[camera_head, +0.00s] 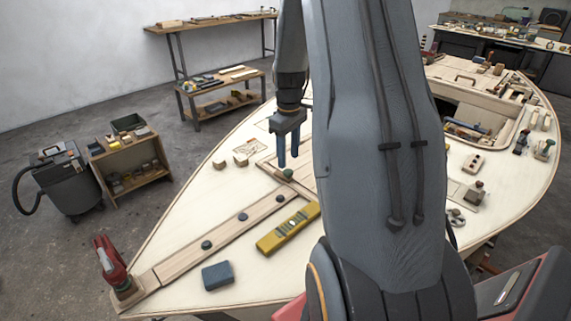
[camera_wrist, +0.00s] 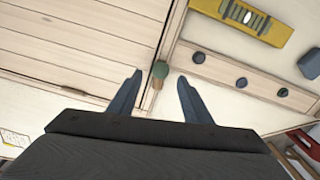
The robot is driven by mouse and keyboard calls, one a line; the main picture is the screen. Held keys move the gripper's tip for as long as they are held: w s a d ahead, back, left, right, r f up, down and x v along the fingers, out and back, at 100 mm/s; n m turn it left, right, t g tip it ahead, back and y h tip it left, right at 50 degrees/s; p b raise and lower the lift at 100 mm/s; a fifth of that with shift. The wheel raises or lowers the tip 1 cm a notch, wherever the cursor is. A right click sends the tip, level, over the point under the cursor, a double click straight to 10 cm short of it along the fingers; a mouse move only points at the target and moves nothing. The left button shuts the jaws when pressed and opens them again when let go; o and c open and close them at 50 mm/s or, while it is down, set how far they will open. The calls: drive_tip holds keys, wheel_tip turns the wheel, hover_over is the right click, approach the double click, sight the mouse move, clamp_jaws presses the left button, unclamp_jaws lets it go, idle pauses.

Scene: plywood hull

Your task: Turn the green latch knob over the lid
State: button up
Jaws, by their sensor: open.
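The green latch knob (camera_head: 287,174) sits at the inner end of the long wooden strip, by the corner of the slatted lid (camera_head: 268,164). In the wrist view the knob (camera_wrist: 160,70) shows as a round green top with a short wooden piece below it, and the slatted lid (camera_wrist: 75,45) fills the left. My gripper (camera_head: 288,162) is above the knob with its fingers pointing down. In the wrist view my gripper (camera_wrist: 158,82) is open, one finger on each side of the knob, with nothing between them touching it visibly. My arm hides much of the lid in the head view.
A yellow level (camera_head: 288,228) and a blue-grey block (camera_head: 217,276) lie on the deck. The wooden strip (camera_head: 222,224) carries dark knobs. Small wooden blocks (camera_head: 241,158) lie left of the lid.

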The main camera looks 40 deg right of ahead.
sight(288, 171)
drive_tip(key=shift+f+p, duration=0.5)
drive_tip(key=shift+f, duration=1.9)
drive_tip(key=c, duration=1.1)
drive_tip(key=shift+o, duration=0.2)
